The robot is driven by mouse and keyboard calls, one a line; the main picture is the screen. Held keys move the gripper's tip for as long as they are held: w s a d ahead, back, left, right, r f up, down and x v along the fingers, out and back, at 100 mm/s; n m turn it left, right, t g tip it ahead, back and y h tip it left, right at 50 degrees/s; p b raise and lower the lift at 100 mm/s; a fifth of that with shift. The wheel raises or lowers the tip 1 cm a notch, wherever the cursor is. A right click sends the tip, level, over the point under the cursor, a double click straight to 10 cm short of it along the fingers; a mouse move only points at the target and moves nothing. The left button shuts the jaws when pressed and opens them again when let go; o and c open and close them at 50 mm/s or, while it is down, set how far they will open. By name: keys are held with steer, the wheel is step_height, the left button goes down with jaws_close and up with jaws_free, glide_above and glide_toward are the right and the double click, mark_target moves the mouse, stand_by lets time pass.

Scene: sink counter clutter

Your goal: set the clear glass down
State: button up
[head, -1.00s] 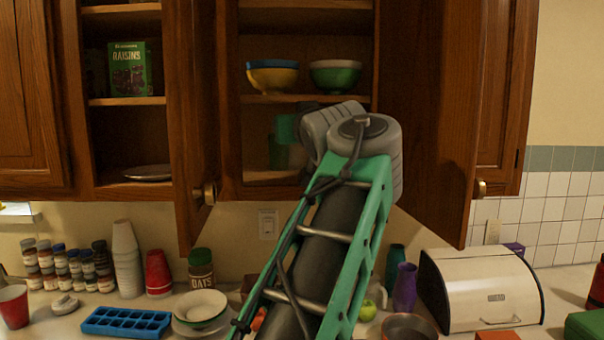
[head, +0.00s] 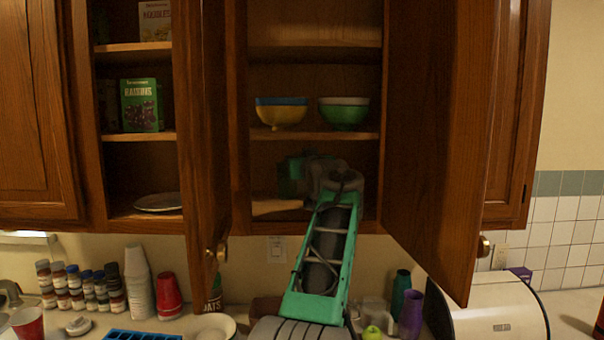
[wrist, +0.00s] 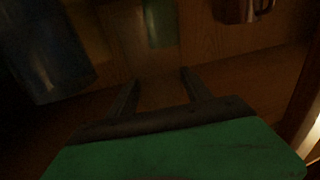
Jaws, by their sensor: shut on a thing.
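My gripper (wrist: 160,78) is inside the open cabinet at the lower shelf (head: 365,212). In the wrist view its two dark fingers are around a faint, see-through shape, the clear glass (wrist: 146,55). The fingers are shut on it. A green patch shows at the top of the wrist view, behind or through the glass. In the head view my wrist and arm hide the fingers and the glass. I cannot tell whether the glass bottom touches the shelf.
In the wrist view a dark blue object (wrist: 45,50) stands left and a shiny metal vessel (wrist: 242,8) is at upper right. Yellow (head: 280,114) and green (head: 344,116) bowls sit on the shelf above. Open doors (head: 205,130) (head: 435,130) flank my arm.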

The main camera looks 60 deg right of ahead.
mark_target(304, 181)
steer(key=f, duration=0.5)
steer(key=shift+a+p, duration=0.2)
steer(key=shift+p, duration=0.1)
steer(key=shift+d+f+p, duration=0.1)
steer(key=shift+d+p, duration=0.05)
steer(key=shift+p, duration=0.35)
steer(key=shift+f+b, duration=0.45)
steer(key=o, duration=1.6)
steer(key=shift+r, duration=0.1)
steer(key=shift+r+p, duration=0.3)
steer(key=shift+p, duration=0.15)
steer(key=b+v, duration=0.5)
steer(key=v, duration=0.7)
steer(key=shift+f+b, duration=0.2)
steer(key=shift+b, duration=0.1)
